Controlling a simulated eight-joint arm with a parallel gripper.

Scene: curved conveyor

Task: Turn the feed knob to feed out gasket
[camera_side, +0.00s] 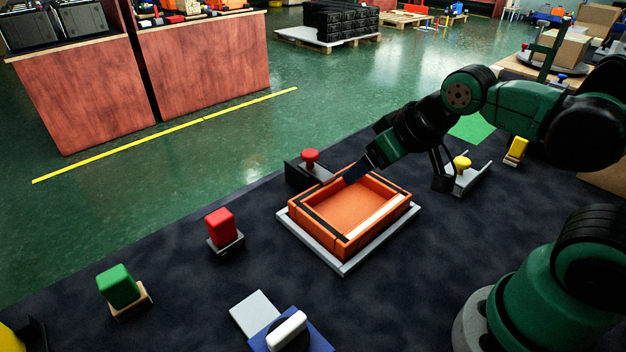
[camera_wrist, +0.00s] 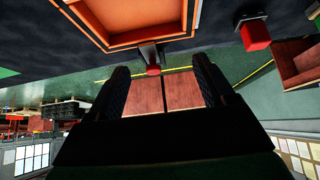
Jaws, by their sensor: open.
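A white bar-shaped knob (camera_side: 288,328) sits on a black disc on a blue base at the bottom of the side view, with a light grey plate (camera_side: 255,312) beside it. A red round-topped knob (camera_side: 310,156) stands on a black bracket behind the orange tray. It also shows in the wrist view (camera_wrist: 153,70), between my fingers in the picture. No label shows which knob is the feed knob. My gripper (camera_side: 354,174) is open and tilted down at the tray's back edge, right of the red knob. Its fingers (camera_wrist: 162,78) hold nothing. I cannot make out a gasket for certain.
The orange tray (camera_side: 352,247), with a black strip along its rim and a white bar, sits on a grey plate. A red block (camera_side: 220,224), green block (camera_side: 118,285), yellow knob (camera_side: 461,162) and yellow block (camera_side: 517,147) stand around. The dark mat between is clear.

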